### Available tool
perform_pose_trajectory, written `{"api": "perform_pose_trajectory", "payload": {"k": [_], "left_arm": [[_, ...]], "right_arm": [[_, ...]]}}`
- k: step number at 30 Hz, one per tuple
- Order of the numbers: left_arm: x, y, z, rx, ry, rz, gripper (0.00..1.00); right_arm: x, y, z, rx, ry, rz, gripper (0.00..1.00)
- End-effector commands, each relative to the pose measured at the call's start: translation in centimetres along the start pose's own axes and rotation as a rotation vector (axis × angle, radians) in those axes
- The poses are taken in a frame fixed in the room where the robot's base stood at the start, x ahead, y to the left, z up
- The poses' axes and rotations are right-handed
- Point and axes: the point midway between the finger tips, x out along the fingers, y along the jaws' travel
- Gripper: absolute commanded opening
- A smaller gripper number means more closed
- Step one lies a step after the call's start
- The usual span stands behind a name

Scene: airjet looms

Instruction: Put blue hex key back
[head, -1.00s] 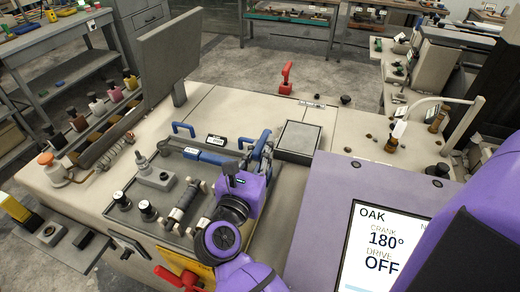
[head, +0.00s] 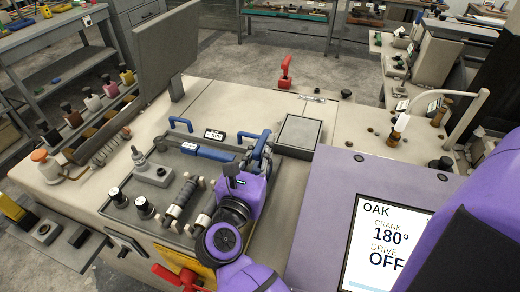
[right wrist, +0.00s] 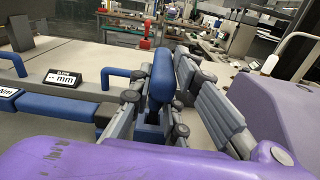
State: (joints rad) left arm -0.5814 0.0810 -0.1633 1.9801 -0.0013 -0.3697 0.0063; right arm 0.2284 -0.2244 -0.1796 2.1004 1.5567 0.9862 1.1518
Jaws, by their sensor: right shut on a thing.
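My right gripper (head: 258,150) is over the right side of the grey recessed tray (head: 165,205) on the loom top. In the right wrist view its grey fingers (right wrist: 168,100) are closed around an upright blue handle, which I take to be the blue hex key (right wrist: 163,75). A blue bar (head: 208,152) lies left of the gripper, beside a small "mm" label (right wrist: 63,79). My left gripper is not in view.
Blue loop handles (head: 181,123) stand behind the tray. A purple panel with a screen (head: 388,240) reading OAK, 180° and OFF is at the right. A raised square grey block (head: 299,134) stands behind the gripper. A red lever (head: 285,70) is farther back.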

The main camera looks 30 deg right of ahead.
Motion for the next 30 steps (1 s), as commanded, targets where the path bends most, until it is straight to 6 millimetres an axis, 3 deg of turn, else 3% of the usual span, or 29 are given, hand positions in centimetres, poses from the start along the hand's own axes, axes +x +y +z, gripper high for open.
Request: {"api": "perform_pose_trajectory", "payload": {"k": [8,9,14,24,30], "left_arm": [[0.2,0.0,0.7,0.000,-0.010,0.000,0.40],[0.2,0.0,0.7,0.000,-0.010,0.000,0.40],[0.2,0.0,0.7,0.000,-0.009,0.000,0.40],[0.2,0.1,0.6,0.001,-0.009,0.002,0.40],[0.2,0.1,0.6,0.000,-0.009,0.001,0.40]], "right_arm": [[0.0,0.0,-0.6,0.000,-0.001,0.000,0.00],[0.0,0.0,-0.6,0.001,-0.001,0.000,0.19],[0.0,0.0,-0.5,0.001,-0.001,0.000,0.38],[0.0,0.0,-0.2,0.002,0.000,0.000,0.38],[0.0,0.1,2.8,0.008,-0.002,0.000,0.38]]}}
